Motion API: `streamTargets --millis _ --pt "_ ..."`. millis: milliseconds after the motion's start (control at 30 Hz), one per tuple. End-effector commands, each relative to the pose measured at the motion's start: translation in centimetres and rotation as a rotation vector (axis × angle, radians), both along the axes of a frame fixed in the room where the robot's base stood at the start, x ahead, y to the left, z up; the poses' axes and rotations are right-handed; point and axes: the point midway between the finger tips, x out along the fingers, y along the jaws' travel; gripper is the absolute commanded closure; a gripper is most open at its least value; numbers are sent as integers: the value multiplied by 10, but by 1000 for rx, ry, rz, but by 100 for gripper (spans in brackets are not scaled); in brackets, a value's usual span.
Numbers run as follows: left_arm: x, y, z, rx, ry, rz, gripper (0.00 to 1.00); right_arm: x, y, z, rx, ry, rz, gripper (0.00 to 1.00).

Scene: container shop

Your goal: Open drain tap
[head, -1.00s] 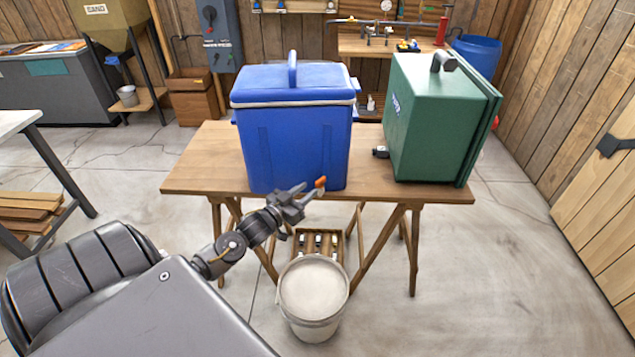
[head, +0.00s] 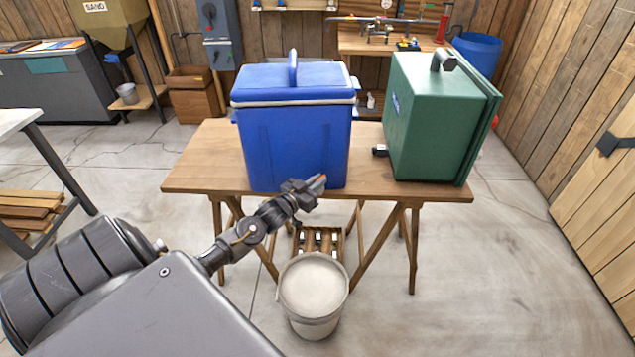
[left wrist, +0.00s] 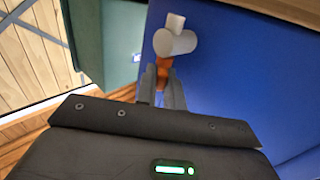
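The blue cooler box (head: 290,140) stands at the front of the wooden table. Its drain tap is low on the front wall; the left wrist view shows a pale round tap body (left wrist: 175,42) and an orange lever (left wrist: 163,66). In the head view the lever's orange tip (head: 319,181) shows at my left gripper (head: 313,189). My left gripper's fingers (left wrist: 162,88) lie close together on both sides of the lever and appear shut on it. Part of the lever is hidden between them. My right gripper is not in view.
A pale bucket (head: 313,288) stands on the floor in front of the wooden table (head: 205,165). A green box (head: 432,120) with a small dark fitting (head: 380,151) stands at the table's right.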

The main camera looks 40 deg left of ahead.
Motion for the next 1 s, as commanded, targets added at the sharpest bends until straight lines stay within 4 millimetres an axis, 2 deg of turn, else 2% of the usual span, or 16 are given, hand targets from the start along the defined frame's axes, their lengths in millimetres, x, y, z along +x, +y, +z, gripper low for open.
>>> streamTargets --millis 467,733,1000 --pt "0 -3 1 -6 1 82 100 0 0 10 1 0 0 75" --pt "1 -7 1 -10 2 288 100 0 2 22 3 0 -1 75" --pt "3 -11 -1 -8 2 515 100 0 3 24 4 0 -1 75"
